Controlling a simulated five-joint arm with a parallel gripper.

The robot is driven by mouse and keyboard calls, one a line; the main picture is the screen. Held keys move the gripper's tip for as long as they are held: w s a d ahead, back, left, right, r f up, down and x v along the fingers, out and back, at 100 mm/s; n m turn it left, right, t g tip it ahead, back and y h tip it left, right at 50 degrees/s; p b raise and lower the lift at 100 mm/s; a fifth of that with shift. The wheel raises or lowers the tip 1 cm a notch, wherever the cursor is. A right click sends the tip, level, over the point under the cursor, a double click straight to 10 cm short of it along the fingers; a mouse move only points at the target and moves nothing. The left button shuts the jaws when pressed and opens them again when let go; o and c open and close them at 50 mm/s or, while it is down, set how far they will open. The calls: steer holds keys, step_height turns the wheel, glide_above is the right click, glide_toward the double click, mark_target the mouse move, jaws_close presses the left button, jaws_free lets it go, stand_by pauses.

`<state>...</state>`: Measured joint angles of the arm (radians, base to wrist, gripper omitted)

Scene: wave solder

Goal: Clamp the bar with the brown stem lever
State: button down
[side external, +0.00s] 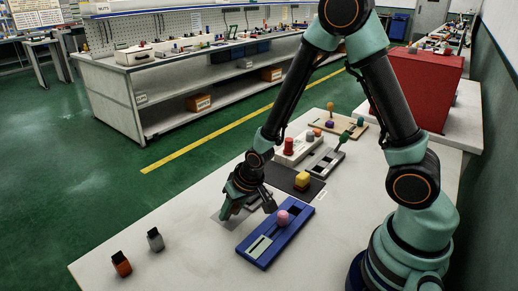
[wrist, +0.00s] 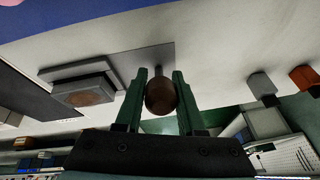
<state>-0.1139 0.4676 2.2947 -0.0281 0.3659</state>
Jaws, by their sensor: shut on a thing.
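My gripper (wrist: 159,75) is shut on the round brown knob (wrist: 161,97) of a lever, with one green finger on each side. A short stem (wrist: 159,72) runs from the knob to a flat grey plate (wrist: 127,64) on the table. In the side external view my gripper (side external: 228,211) is low over the table, left of the blue fixture, and hides the knob. A grey stepped block (wrist: 83,85) with a brown patch sits left of the lever in the wrist view. I cannot tell whether it is the bar.
A blue fixture (side external: 262,252) with a pink knob (side external: 283,218) stands close at the right. An orange block (side external: 121,264) and a grey block (side external: 155,239) stand at the front left. The table between is clear.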

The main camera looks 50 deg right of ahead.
stand_by(0.7)
steer(key=shift+w+r+g, duration=0.2)
steer(key=shift+w+g, duration=0.4)
steer(key=shift+g, duration=0.6)
steer(key=shift+w+g+h, duration=0.3)
steer(key=shift+w+g, duration=0.2)
steer(key=shift+g, duration=0.7)
steer(key=shift+w+f+g+h, duration=0.1)
steer(key=shift+w+g, duration=0.25)
steer(key=shift+g, duration=0.55)
steer(key=shift+w+f+g+h, duration=0.1)
steer(key=shift+w+g, duration=0.25)
steer(key=shift+g, duration=0.55)
steer(key=shift+w+f+g+h, duration=0.1)
steer(key=shift+w+g, duration=0.25)
steer(key=shift+g, duration=0.55)
steer(key=shift+w, duration=0.1)
steer(key=c, duration=0.5)
jaws_free()
steer(key=shift+c, duration=0.2)
steer(key=shift+r, duration=0.1)
